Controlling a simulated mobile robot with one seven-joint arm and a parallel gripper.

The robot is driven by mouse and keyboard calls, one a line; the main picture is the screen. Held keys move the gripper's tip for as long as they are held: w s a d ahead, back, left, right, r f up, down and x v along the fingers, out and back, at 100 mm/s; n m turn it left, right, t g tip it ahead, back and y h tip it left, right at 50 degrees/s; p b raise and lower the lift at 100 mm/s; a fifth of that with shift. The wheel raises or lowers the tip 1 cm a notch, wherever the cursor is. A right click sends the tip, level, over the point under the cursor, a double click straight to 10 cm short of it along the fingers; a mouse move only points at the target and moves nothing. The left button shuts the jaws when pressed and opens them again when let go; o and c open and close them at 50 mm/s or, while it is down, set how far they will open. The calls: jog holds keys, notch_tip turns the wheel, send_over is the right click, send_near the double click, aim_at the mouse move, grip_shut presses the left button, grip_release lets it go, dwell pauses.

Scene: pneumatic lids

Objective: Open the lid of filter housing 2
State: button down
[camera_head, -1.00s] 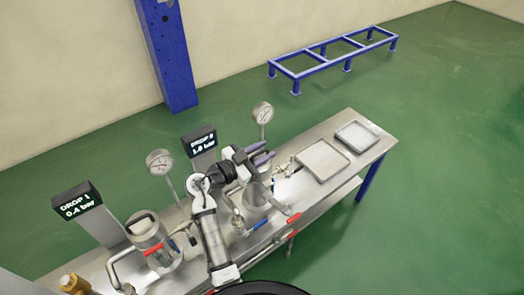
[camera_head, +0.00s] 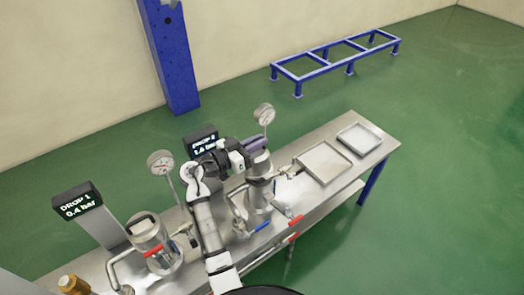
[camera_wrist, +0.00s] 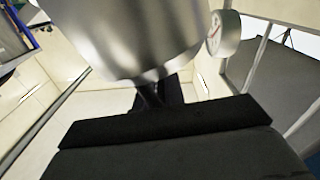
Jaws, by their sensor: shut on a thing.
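Filter housing 2 (camera_head: 259,190) is the steel cylinder on the bench, right of my arm in the head view, below the DROP 2 display (camera_head: 203,140). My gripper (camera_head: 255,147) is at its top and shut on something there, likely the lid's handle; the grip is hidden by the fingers. In the wrist view a rounded steel body (camera_wrist: 125,35), likely this housing, fills the top. A black piece (camera_wrist: 158,95) shows between it and the dark finger. Whether the lid is raised cannot be told.
Filter housing 1 (camera_head: 150,238) stands at left with its DROP 1 display (camera_head: 76,203) reading 0.4 bar. Gauges (camera_head: 160,162) (camera_head: 264,115) stand behind the housings. A blue-handled valve (camera_head: 262,226) and red handles are in front. Two trays (camera_head: 324,162) (camera_head: 358,138) lie at right.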

jog(key=shift+w+a+r+n, duration=0.1)
jog(key=shift+w+a+n, duration=0.35)
jog(key=shift+n, duration=0.15)
jog(key=shift+d, duration=0.1)
jog(key=c, duration=1.5)
grip_release()
jog(key=b+v, duration=0.2)
jog(key=v, duration=0.5)
jog(key=shift+s+a, duration=0.15)
jog(key=shift+a, duration=0.1)
